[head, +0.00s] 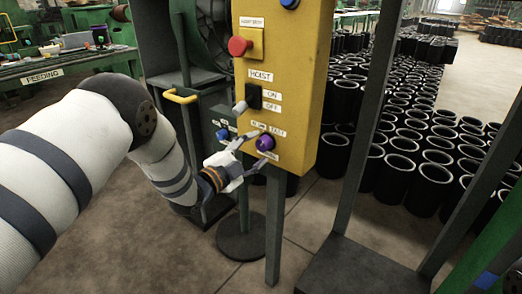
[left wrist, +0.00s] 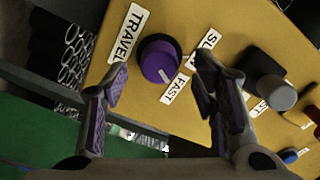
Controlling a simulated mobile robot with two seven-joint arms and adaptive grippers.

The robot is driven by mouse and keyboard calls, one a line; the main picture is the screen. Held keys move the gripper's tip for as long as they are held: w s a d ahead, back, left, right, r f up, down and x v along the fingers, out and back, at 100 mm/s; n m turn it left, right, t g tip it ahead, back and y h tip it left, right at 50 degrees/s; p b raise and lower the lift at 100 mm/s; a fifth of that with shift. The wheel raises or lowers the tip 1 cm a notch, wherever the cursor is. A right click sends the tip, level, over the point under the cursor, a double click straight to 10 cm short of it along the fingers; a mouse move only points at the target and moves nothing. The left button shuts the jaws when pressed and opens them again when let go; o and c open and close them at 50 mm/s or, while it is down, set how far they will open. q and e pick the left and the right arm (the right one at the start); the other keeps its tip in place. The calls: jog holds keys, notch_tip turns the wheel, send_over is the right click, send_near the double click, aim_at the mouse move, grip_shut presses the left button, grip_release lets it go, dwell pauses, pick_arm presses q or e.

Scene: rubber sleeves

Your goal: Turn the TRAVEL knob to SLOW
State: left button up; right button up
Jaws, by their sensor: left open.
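The purple TRAVEL knob (head: 265,142) is low on the yellow panel (head: 290,85). In the left wrist view the knob (left wrist: 158,60) lies beyond the fingertips, beside the TRAVEL label (left wrist: 129,33). A pale mark on it points towards the FAST label (left wrist: 175,88). The partly hidden SLOW label (left wrist: 207,41) is to the right of the knob. My left gripper (head: 259,149) is open and empty, close to the panel, its fingertips to either side of the knob. I cannot tell whether they touch it. My right gripper is not in view.
Above the knob are the HOIST switch (head: 254,95), a red button (head: 239,46) and a blue button (head: 289,3).

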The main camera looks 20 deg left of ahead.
pick_arm(q)
jog(key=shift+x, duration=1.1)
jog(key=c, duration=1.2)
jog(key=shift+o, duration=0.2)
jog(key=shift+n, duration=0.3)
jog(key=n, duration=1.1)
jog(key=shift+n, duration=0.3)
jog(key=o, duration=1.2)
jog(key=shift+c, duration=0.2)
